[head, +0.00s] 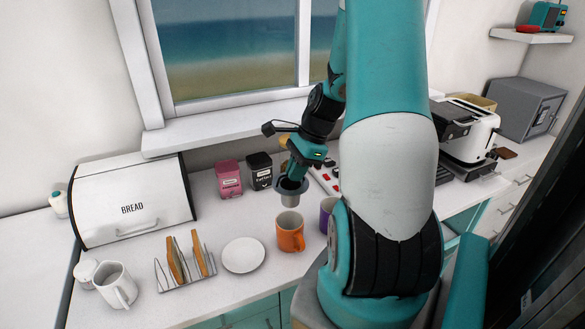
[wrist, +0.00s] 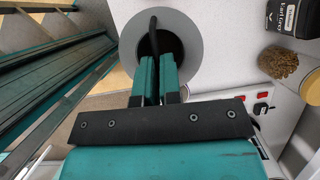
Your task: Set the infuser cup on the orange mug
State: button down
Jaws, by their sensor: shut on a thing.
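The infuser cup (head: 290,199) is grey with a wide flat rim and a dark inside. My gripper (head: 294,174) is shut on it and holds it upright over the counter. In the wrist view its grey rim (wrist: 192,45) lies at the fingertips of my gripper (wrist: 158,62), with a dark upright bar across the opening. The orange mug (head: 290,236) stands upright on the counter, its handle toward the lower right. The infuser cup's lower end appears just above the mug's opening; I cannot tell how large the gap is. The mug cannot be made out in the wrist view.
A purple mug (head: 326,213) stands just right of the orange mug, partly behind my arm. A white plate (head: 243,255) and a toast rack (head: 186,266) are to the left. Pink (head: 229,178) and black (head: 259,171) tins stand behind, beside the bread box (head: 133,201).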

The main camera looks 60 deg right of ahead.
aim_at(296, 205)
jog(key=shift+f+b, duration=1.75)
jog(key=shift+f, duration=0.05)
jog(key=shift+a+f+b, duration=0.1)
jog(key=shift+f+b, duration=2)
jog(key=shift+f, duration=1.65)
jog(key=shift+a+f, duration=0.15)
jog(key=shift+a, duration=0.05)
jog(key=shift+f+p, duration=0.3)
jog(key=shift+p, duration=0.1)
jog(key=c, duration=1.2)
grip_release()
jog(key=v, duration=1.7)
jog(key=shift+s+d+r+b, duration=0.1)
jog(key=shift+d+r+b, duration=0.1)
jog(key=shift+b, duration=0.2)
jog(key=shift+a, duration=0.1)
